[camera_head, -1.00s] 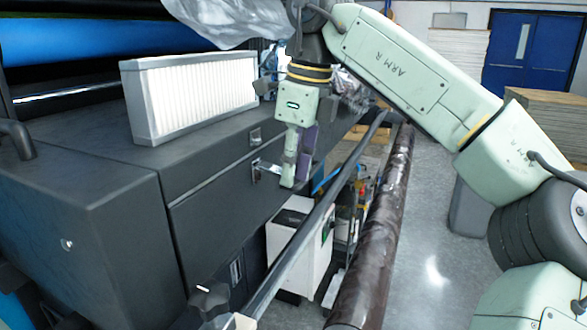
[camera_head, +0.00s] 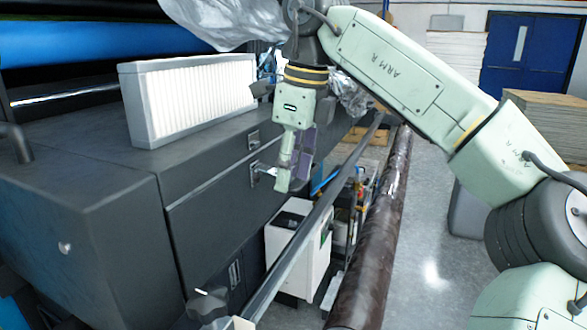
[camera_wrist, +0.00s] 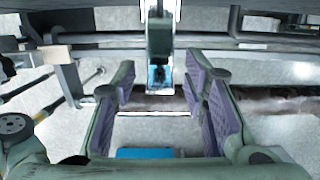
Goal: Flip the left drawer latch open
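The drawer latch (camera_head: 256,174) is a small metal fitting on the dark front of the machine, with a bright part sticking out towards my gripper. Its outer end is partly hidden behind a finger. A second similar fitting (camera_head: 253,139) sits above it. My gripper (camera_head: 292,168) points down beside the lower latch, its pale green fingers with purple pads spread apart. In the wrist view my gripper (camera_wrist: 162,82) is open, and a metal bracket with a dark middle (camera_wrist: 159,42) reaches into the gap between the fingers.
A white pleated filter (camera_head: 195,95) stands on top of the machine (camera_head: 205,215). A long metal rail (camera_head: 315,220) and a dark wrapped roll (camera_head: 375,240) run below and right of my gripper. Open floor lies to the right.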

